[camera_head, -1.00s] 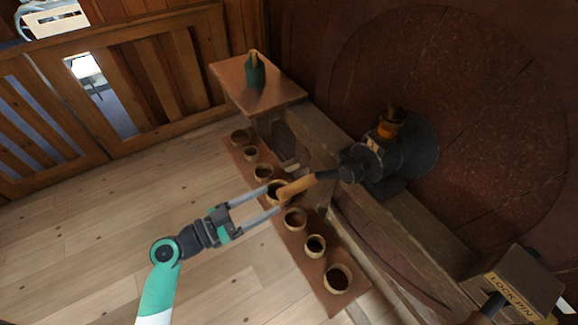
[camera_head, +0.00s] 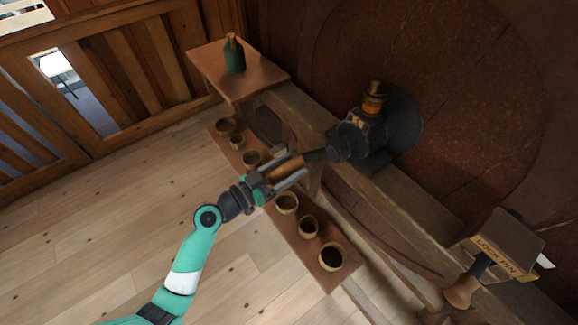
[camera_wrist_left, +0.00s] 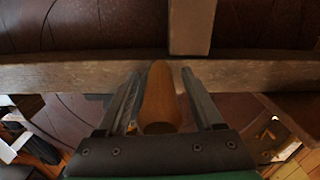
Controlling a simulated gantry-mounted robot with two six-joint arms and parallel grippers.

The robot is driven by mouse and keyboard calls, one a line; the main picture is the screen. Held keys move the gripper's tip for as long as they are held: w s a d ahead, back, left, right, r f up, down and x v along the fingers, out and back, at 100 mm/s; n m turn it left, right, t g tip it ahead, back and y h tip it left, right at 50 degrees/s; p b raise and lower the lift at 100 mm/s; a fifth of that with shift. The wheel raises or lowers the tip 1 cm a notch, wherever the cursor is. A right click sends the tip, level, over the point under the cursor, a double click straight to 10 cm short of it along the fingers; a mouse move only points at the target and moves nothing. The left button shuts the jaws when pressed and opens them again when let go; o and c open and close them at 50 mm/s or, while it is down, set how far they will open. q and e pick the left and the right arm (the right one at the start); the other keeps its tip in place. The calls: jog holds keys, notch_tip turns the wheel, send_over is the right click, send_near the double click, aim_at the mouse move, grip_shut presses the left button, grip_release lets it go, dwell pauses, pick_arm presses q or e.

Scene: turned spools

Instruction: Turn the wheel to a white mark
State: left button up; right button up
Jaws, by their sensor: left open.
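The large dark reddish-brown wheel (camera_head: 460,110) stands upright behind a wooden beam; no white mark on it can be made out. A dark metal crank hub (camera_head: 350,138) is fixed in front of it, with a wooden handle (camera_head: 286,166) pointing left. My left gripper (camera_head: 292,177) is open, its fingers on either side of the wooden handle. In the left wrist view the handle (camera_wrist_left: 160,100) lies between the two fingers, with gaps visible at the sides. My right gripper is not in view.
A shelf (camera_head: 262,190) holds several round cups below the handle. A green bottle (camera_head: 234,56) stands on a wooden ledge (camera_head: 212,72) at the back. A lock pin box (camera_head: 505,243) with a wooden knob (camera_head: 460,291) is at lower right. Open floor lies left.

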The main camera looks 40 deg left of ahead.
pick_arm(q)
grip_shut()
dwell(1.4)
